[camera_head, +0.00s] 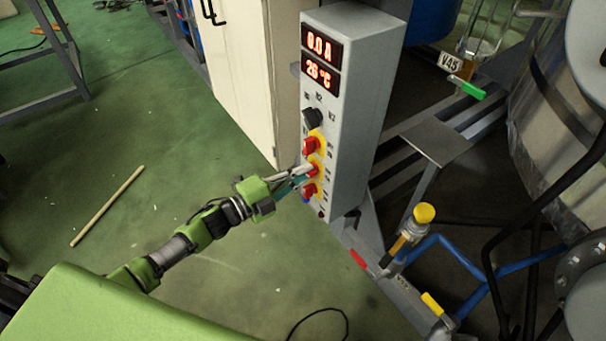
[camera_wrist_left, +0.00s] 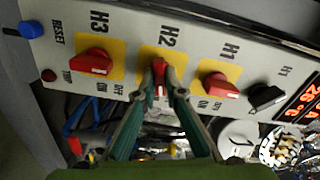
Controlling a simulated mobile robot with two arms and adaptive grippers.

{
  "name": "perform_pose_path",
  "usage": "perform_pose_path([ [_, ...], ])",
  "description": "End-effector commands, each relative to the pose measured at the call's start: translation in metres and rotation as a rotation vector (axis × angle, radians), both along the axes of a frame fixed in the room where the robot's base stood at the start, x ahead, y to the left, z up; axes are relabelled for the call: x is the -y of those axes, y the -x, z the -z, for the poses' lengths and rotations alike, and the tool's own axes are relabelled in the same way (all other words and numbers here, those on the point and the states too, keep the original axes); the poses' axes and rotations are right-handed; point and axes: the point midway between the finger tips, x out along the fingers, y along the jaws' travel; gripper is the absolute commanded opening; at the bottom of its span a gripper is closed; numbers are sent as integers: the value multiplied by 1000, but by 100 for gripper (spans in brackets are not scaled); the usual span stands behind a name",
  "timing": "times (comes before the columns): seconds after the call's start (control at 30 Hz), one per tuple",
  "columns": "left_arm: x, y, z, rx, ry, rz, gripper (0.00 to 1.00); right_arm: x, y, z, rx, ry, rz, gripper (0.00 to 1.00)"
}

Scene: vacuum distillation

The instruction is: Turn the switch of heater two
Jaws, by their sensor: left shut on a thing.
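The grey control box (camera_head: 352,120) carries three red rotary switches on yellow plates. The middle one, the H2 heater switch (camera_head: 313,170), shows in the left wrist view (camera_wrist_left: 159,70) between my fingertips. My left gripper (camera_head: 301,173) reaches the box front from the left and is shut on this red knob; it also shows in the left wrist view (camera_wrist_left: 160,82). The H2 knob stands along the fingers, while the H1 switch (camera_wrist_left: 221,85) and the H3 switch (camera_wrist_left: 96,62) lie crosswise. The fingers hide part of the H2 plate. My right gripper is not in view.
A black selector knob (camera_head: 312,118) sits above the red switches, under displays reading 0.0 A and 26 °C. A pale cabinet (camera_head: 243,70) stands behind the box. Pipes and a yellow-capped valve (camera_head: 424,213) are to the right.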

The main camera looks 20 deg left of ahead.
Motion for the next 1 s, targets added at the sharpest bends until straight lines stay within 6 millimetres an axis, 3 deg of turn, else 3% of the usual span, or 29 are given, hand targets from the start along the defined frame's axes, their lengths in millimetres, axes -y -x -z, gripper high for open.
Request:
perform_pose_path([
  [0.4,1,1,2,148,-191,1,0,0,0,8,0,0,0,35],
  [1.0,1,1,2,184,-238,3,0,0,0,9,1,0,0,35],
])
